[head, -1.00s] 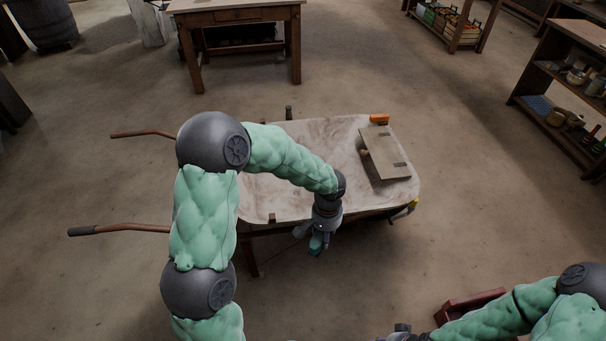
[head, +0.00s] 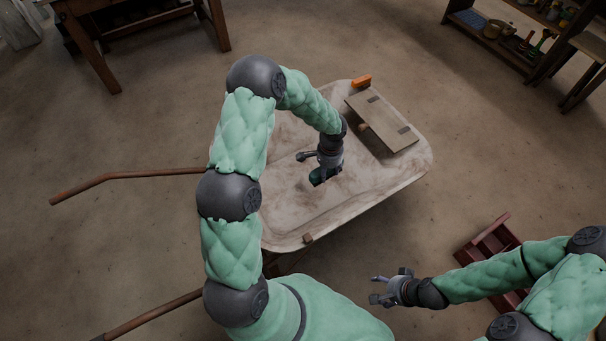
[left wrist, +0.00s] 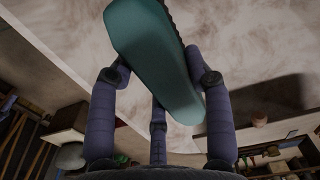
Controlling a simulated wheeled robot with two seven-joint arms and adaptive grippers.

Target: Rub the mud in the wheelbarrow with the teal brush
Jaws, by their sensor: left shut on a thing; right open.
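The wheelbarrow (head: 288,226) stands in the middle of the head view, its pale tray smeared with brownish mud (head: 285,195). My left gripper (head: 320,177) is over the tray and shut on the teal brush (head: 316,180). In the left wrist view the teal brush (left wrist: 160,60) fills the space between the fingers, with dark bristles along its edge and the mud-streaked tray behind it. I cannot tell whether the bristles touch the tray. My right gripper (head: 380,288) is open and empty, beside the wheelbarrow at the lower right.
A board with a knob (head: 382,122) and an orange-handled item (head: 361,81) lie at the tray's far right end. A dark red crate (head: 487,243) sits on the floor near my right arm. Shelves (head: 510,40) and a wooden table (head: 130,30) stand behind.

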